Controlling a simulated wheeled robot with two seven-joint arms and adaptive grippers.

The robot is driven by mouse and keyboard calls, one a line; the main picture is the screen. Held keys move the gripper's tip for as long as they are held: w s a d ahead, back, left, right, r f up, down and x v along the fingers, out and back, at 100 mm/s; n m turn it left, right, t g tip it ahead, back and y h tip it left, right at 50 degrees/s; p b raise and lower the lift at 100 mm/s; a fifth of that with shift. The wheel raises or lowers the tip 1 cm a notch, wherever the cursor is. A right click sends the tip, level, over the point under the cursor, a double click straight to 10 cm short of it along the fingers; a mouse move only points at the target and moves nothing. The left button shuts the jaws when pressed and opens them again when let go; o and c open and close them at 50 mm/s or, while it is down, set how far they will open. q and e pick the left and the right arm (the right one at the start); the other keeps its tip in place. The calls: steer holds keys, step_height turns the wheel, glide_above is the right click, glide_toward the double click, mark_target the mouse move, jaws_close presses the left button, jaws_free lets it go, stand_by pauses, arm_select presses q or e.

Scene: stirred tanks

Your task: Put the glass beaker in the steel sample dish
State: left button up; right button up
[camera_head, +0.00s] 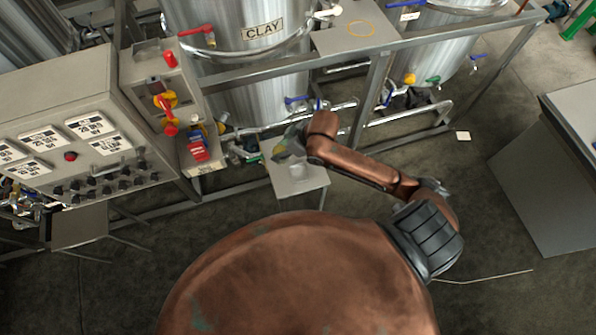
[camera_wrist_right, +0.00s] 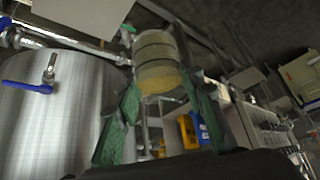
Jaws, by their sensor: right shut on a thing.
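My right gripper (camera_head: 289,146) reaches out from the right arm above a small grey side table in the head view. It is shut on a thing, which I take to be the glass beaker. In the right wrist view, a banded, see-through cylinder with a yellowish end, likely the glass beaker (camera_wrist_right: 160,65), sits between the green fingers of the right gripper (camera_wrist_right: 163,95). A small grey round vessel, possibly the steel sample dish (camera_head: 297,171), stands on the side table just below the gripper; its inside is hard to make out. My left gripper is not in view.
The small side table (camera_head: 312,182) stands in front of a steel frame (camera_head: 375,85) with a tank marked CLAY (camera_head: 262,60). A control panel (camera_head: 75,140) stands at the left, and a grey cabinet (camera_head: 545,175) at the right. The floor between them is mostly clear.

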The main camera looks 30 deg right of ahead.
steer(key=s+d+f+m, duration=0.1)
steer(key=s+f, duration=0.2)
steer(key=f, duration=0.7)
steer(key=b, duration=0.3)
glide_above(299, 175)
steer(key=shift+t+h, duration=0.3)
step_height(299, 175, down, 17)
steer(key=shift+s+f, duration=0.1)
step_height(299, 175, down, 3)
steer(key=shift+d+f+b, duration=0.15)
steer(key=shift+f+b, duration=0.05)
steer(key=shift+b, duration=0.35)
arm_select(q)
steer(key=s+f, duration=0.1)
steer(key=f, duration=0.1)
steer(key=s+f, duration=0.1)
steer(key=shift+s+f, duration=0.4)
arm_select(e)
steer(key=shift+r, duration=0.1)
steer(key=o, duration=1.4)
